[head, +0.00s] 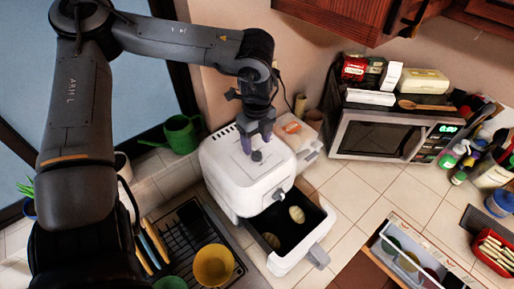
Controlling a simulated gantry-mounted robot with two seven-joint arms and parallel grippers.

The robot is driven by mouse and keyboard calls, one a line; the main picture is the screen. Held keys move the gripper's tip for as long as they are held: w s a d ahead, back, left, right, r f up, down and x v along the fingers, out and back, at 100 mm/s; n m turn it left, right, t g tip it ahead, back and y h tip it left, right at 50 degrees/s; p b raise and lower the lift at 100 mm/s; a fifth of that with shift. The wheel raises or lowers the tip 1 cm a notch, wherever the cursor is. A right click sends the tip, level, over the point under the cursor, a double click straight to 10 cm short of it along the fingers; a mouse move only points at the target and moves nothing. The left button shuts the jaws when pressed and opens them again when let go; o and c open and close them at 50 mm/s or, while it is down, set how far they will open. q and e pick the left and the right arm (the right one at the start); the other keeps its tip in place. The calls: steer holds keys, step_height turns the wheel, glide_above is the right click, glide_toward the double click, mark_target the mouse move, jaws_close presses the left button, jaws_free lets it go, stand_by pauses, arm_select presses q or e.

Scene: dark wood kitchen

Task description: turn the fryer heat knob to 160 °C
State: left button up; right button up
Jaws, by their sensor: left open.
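The white fryer (225,160) stands on the tiled counter in the middle of the head view. A small dark round knob (257,156) shows on its top. Another small dark knob or button (279,194) is on its front edge; I cannot read markings on either. The fryer's basket drawer (322,222) is pulled out and holds two pale oval pieces of food. My left gripper (254,136) points down over the fryer's top, open, with its fingers just behind the top knob. I cannot tell if they touch the fryer. My right gripper is out of view.
A microwave (376,139) with packages and a wooden spoon on top stands at the right. A green watering can (181,135) is behind left. A dish rack with a yellow bowl (213,265) is in front left. An open cutlery drawer (412,262) is at the lower right.

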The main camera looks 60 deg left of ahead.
mark_target(257, 152)
arm_select(q)
steer(key=shift+f, duration=2.05)
steer(key=c, duration=1)
